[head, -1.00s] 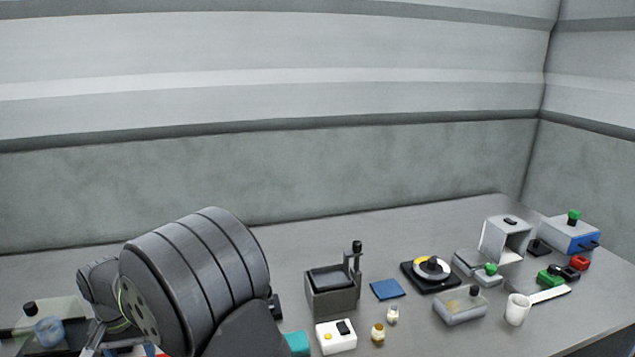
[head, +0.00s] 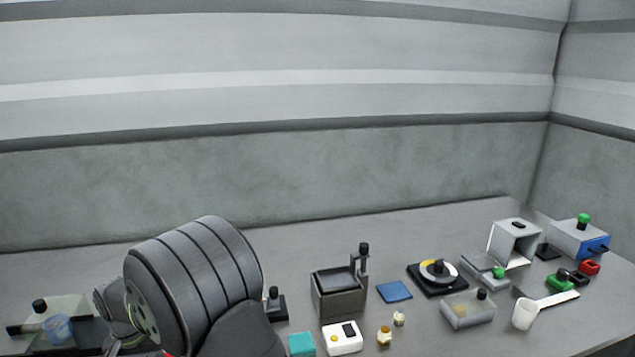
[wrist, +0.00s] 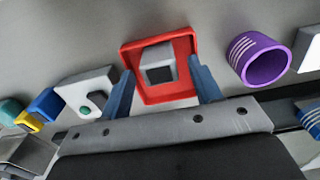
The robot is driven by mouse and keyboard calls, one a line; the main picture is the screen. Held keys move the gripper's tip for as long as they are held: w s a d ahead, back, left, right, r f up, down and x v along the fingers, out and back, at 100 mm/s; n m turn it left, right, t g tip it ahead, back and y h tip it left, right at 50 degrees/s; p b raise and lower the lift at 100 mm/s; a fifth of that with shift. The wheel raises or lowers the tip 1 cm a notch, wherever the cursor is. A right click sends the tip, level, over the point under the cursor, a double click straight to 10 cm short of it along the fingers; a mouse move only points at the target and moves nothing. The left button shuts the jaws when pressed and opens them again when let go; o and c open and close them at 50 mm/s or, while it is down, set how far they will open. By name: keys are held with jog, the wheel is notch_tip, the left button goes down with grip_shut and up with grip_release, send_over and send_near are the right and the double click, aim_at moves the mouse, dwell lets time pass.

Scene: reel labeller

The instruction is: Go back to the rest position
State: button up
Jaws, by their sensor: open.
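My gripper shows in the wrist view (wrist: 162,95), with its two blue-grey fingers spread apart. It is open. A red square tray (wrist: 134,54) with a grey block (wrist: 158,62) in it shows between and beyond the fingers. I cannot tell how far the fingers are from it. In the head view my dark arm fills the lower left, and the fingers cannot be made out there.
A purple cup (wrist: 262,60) lies right of the fingers, and a white device (wrist: 85,92) left. In the head view, a dark open box (head: 338,297), a turntable (head: 437,278), a clear container (head: 468,310) and a white cup (head: 524,314) stand on the table (head: 330,240).

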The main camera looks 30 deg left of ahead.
notch_tip(320, 180, up, 2)
jog(key=shift+r, duration=0.1)
jog(key=w+d+r, duration=0.7)
jog(key=w+d, duration=0.1)
jog(key=w, duration=0.1)
jog(key=w+a+r+m, duration=0.2)
jog(key=w+a+m, duration=0.7)
jog(key=w+m, duration=0.75)
jog(key=shift+m, duration=0.75)
jog(key=shift+s+a+f, duration=0.4)
jog(key=shift+s+a, duration=0.15)
jog(key=shift+s, duration=0.15)
jog(key=shift+s+a+f, duration=0.4)
jog(key=shift+s+a, duration=0.1)
jog(key=shift+s, duration=0.15)
jog(key=shift+s+a+f, duration=0.4)
jog(key=shift+s+a, duration=0.15)
jog(key=shift+s, duration=0.15)
